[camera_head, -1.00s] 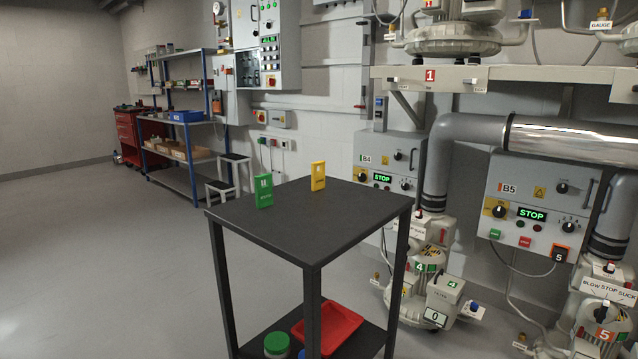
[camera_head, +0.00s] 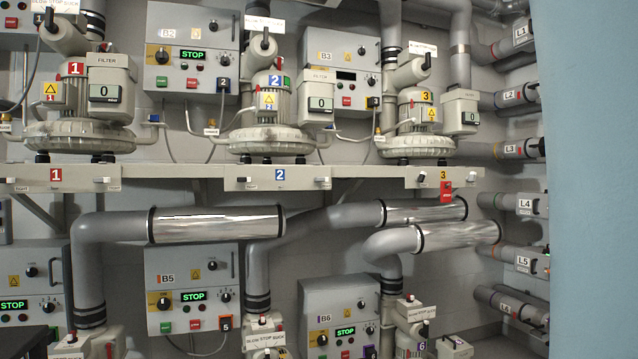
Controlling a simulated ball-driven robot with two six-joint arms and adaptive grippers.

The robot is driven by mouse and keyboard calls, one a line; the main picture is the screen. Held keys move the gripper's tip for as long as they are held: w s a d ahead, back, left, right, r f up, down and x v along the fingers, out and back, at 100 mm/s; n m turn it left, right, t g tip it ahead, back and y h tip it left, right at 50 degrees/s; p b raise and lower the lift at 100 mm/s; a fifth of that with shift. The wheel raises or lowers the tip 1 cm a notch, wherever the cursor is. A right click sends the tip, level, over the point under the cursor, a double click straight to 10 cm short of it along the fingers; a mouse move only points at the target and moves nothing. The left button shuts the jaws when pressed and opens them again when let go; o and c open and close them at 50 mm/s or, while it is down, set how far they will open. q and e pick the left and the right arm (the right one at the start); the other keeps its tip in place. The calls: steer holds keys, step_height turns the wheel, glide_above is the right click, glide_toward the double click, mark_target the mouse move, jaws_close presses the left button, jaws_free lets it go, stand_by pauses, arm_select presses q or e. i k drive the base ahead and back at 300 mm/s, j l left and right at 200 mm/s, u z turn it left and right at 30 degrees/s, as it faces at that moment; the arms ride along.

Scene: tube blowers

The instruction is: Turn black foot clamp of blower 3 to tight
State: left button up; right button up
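Blower 3 (camera_head: 415,147) stands on the upper shelf right of centre, a pale round casing with a yellow "3" label and dark feet. Below it, the shelf-edge plate (camera_head: 464,174) carries a "3". A small pale and dark clamp handle (camera_head: 422,177) sits on this plate, left of the number. A red tag (camera_head: 446,191) hangs just under the number. The handles are too small to tell their exact setting. Neither of my grippers shows.
Blower 1 (camera_head: 78,137) and blower 2 (camera_head: 270,141) share the shelf (camera_head: 205,178). Silver pipes (camera_head: 215,225) run below. A blue wall or panel (camera_head: 595,180) fills the right side. Control boxes B5 (camera_head: 190,265) and B6 (camera_head: 338,295) hang lower.

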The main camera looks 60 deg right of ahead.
mark_target(420, 178)
steer(key=z, duration=2.55)
steer(key=i, duration=0.1)
